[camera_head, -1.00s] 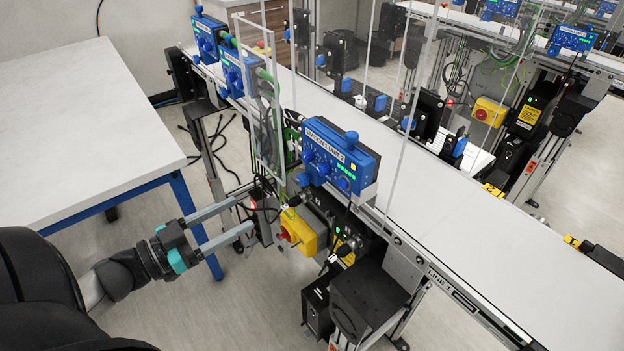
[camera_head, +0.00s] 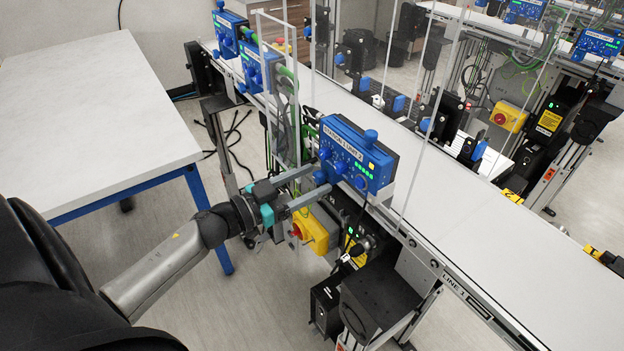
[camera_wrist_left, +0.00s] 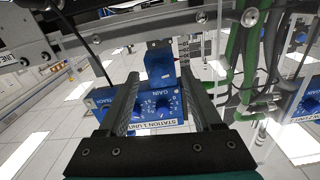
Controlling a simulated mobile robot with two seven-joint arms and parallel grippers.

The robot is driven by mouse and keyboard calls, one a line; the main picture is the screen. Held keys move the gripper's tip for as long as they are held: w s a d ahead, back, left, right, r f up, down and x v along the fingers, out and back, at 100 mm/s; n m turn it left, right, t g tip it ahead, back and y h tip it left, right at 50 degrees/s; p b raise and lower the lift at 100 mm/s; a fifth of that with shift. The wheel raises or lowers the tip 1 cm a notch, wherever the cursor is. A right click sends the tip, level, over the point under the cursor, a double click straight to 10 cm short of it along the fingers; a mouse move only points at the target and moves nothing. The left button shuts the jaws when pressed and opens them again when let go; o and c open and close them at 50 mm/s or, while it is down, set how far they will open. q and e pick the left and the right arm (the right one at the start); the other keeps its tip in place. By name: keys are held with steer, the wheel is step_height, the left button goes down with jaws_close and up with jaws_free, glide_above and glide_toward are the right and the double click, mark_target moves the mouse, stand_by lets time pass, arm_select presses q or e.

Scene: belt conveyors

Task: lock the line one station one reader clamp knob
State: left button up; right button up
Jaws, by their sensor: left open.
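A blue reader box (camera_head: 345,150) labelled "STATION 1 UNIT 2" stands at the near edge of the line one belt, with small blue knobs on its front. It shows upside down in the left wrist view (camera_wrist_left: 150,125), with a "GAIN" dial. A blue clamp-like knob (camera_wrist_left: 160,66) stands beyond the box there, framed between my fingers. My left gripper (camera_head: 322,180) is open, its fingers reaching to the lower front of the box. I cannot tell whether the fingers touch anything. My right gripper is not in view.
A yellow box with a red button (camera_head: 313,230) hangs just below the gripper. Clear upright panels (camera_head: 432,110) stand along the belt (camera_head: 470,220). More blue reader boxes (camera_head: 262,70) are farther up the line. A white table (camera_head: 90,110) is at left.

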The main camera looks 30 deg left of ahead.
arm_select(q)
steer(key=shift+w+d, duration=0.15)
steer(key=shift+w, duration=0.2)
jaws_close()
stand_by(0.4)
